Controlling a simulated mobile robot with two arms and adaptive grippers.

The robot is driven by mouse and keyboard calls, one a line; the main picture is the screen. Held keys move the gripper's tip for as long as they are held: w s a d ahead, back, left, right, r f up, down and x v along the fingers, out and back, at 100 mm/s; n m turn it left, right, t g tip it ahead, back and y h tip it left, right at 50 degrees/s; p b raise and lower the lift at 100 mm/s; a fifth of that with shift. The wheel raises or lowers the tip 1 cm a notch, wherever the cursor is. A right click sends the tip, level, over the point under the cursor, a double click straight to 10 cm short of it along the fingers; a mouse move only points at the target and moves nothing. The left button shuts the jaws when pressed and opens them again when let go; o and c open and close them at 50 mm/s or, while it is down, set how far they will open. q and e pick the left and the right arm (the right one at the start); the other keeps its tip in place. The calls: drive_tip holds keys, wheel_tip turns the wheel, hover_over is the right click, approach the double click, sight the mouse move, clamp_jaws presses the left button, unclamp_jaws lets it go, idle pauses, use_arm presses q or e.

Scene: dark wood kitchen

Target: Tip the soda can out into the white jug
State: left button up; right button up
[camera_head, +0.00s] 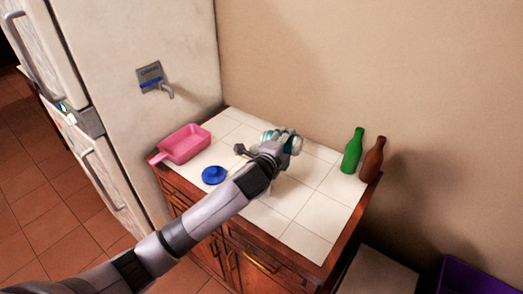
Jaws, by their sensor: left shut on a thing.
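My left gripper (277,149) is over the tiled counter, with its arm coming in from the lower left. It is shut on a small teal-and-white thing, probably the soda can (284,136). The gripper hides much of that thing, so its tilt and opening cannot be told. I cannot make out the white jug for sure; any part of it near the gripper is hidden or blends with the pale parts there. My right gripper is not in view.
The white-tiled counter (315,228) holds a pink pan (184,144), a blue lid-like disc (214,175), a green bottle (352,151) and a brown bottle (372,159). A fridge (140,40) stands at the left, a wall behind. The counter's front right is clear.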

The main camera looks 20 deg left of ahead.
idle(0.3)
use_arm(q)
drive_tip(key=shift+a+r+n+h+p, duration=0.25)
drive_tip(key=shift+r+n+h+p, duration=0.1)
drive_tip(key=shift+n+p, duration=0.3)
drive_tip(key=shift+a+r+n+h+p, duration=0.25)
drive_tip(key=shift+r+n+p, duration=0.1)
drive_tip(key=shift+n+p, duration=0.25)
idle(0.9)
drive_tip(key=shift+r+n, duration=0.15)
drive_tip(key=shift+n, duration=0.1)
drive_tip(key=shift+a, duration=0.1)
drive_tip(key=shift+w+a+r+n+h+p, duration=0.1)
drive_tip(key=shift+r+n+h+p, duration=0.05)
drive_tip(key=shift+n+h+p, duration=0.15)
drive_tip(key=shift+a+r+n, duration=0.15)
drive_tip(key=shift+r+n, duration=0.05)
drive_tip(key=shift+n, duration=0.2)
drive_tip(key=shift+a+r+n+h+p, duration=0.25)
drive_tip(key=shift+a+n+h+p, duration=0.2)
drive_tip(key=shift+n, duration=0.25)
drive_tip(key=shift+a+r+n, duration=0.15)
drive_tip(key=shift+n, duration=0.25)
idle(0.7)
